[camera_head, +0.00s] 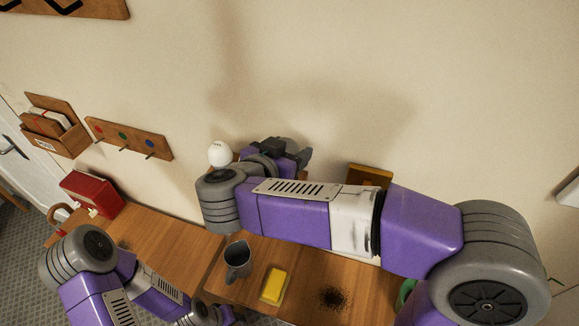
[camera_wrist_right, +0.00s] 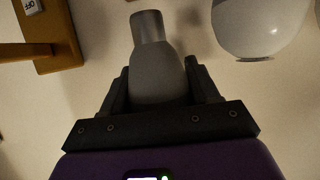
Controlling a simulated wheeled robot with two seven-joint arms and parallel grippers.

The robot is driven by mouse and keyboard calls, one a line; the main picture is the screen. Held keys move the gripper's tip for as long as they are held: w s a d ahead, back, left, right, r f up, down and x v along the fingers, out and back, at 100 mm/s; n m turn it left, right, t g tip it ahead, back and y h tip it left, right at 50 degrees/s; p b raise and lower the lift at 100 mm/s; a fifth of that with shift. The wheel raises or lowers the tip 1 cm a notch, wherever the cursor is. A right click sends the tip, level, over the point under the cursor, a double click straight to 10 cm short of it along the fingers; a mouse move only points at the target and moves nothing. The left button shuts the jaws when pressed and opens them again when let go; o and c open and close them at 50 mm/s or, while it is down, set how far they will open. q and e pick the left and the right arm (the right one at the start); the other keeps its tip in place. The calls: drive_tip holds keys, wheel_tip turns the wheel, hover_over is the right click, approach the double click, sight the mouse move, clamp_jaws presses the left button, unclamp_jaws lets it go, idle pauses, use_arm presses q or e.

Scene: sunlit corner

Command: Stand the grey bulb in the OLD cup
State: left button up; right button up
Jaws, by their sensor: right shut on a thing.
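My right gripper (camera_head: 302,157) is near the wall, partly hidden by its own wrist. In the right wrist view it is shut on the grey bulb (camera_wrist_right: 156,78), with a finger on each side of its body. The bulb's narrower end (camera_wrist_right: 147,27) points away from the palm. I cannot identify the OLD cup; a small label (camera_wrist_right: 31,6) at the wrist view's top left edge is cut off and not clearly readable.
A pale round globe (camera_head: 219,153) is left of the right wrist. A wooden piece (camera_head: 370,175) is on the wall behind my forearm. On the table are a grey mug (camera_head: 238,259), a yellow block (camera_head: 273,286) and dark grounds (camera_head: 333,298). A red box (camera_head: 93,194) stands left.

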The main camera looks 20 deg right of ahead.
wheel_tip(320, 180, down, 2)
drive_tip(key=shift+s+a+f, duration=0.1)
drive_tip(key=shift+w+f+b, duration=0.2)
drive_tip(key=shift+f+b, duration=0.2)
drive_tip(key=shift+f, duration=1.2)
drive_tip(key=o, duration=0.8)
drive_tip(key=shift+f, duration=0.1)
drive_tip(key=shift+s+r, duration=0.2)
drive_tip(key=shift+r, duration=0.05)
drive_tip(key=v, duration=1.1)
drive_tip(key=shift+s+a+p, duration=0.15)
drive_tip(key=shift+s+p, duration=0.1)
drive_tip(key=shift+p, duration=0.05)
